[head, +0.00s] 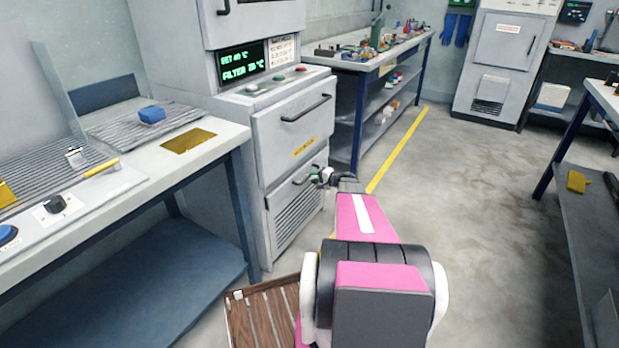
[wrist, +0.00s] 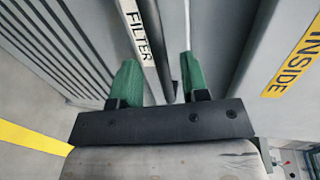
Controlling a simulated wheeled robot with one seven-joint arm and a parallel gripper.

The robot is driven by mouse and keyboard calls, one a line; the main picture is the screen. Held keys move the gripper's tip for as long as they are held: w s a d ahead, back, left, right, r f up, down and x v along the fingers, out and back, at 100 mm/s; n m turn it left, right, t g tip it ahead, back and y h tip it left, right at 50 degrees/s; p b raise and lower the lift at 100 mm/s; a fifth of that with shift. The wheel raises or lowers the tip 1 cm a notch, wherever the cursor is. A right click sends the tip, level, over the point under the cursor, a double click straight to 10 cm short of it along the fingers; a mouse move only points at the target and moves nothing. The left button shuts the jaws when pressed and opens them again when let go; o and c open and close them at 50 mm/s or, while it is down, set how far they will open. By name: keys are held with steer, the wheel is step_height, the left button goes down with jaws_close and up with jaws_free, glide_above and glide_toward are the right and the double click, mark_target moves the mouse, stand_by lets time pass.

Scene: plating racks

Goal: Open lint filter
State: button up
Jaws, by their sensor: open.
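The lint filter is the lower, slatted front (head: 296,212) of the grey machine in the head view. It looks flush with the cabinet, as far as I can tell. In the wrist view its grey slats (wrist: 60,50) fill the left, beside a white strip marked FILTER (wrist: 140,32). A dark handle bar (wrist: 171,80) runs beside that strip. My gripper (wrist: 161,75) has its green fingers apart, one on each side of the bar; contact cannot be told. In the head view my gripper (head: 320,174) is at the filter front's upper right, partly hidden by the arm.
Above the filter is a larger door (head: 292,120) with a black handle and a yellow label; a display (head: 240,64) sits higher. A white-topped bench (head: 215,141) stands close at the left, another bench (head: 365,65) behind. The floor (head: 480,190) at right is clear.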

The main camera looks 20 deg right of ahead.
mark_target(309, 176)
steer(key=shift+x, duration=1.55)
jaws_close()
steer(key=f+v, duration=0.3)
steer(key=v, duration=1)
steer(key=s+f+v, duration=0.1)
steer(key=f+v, duration=0.1)
steer(key=v, duration=1.2)
steer(key=shift+d+f, duration=0.35)
jaws_free()
steer(key=v, duration=1)
steer(key=shift+s+d, duration=0.2)
steer(key=shift+s, duration=0.2)
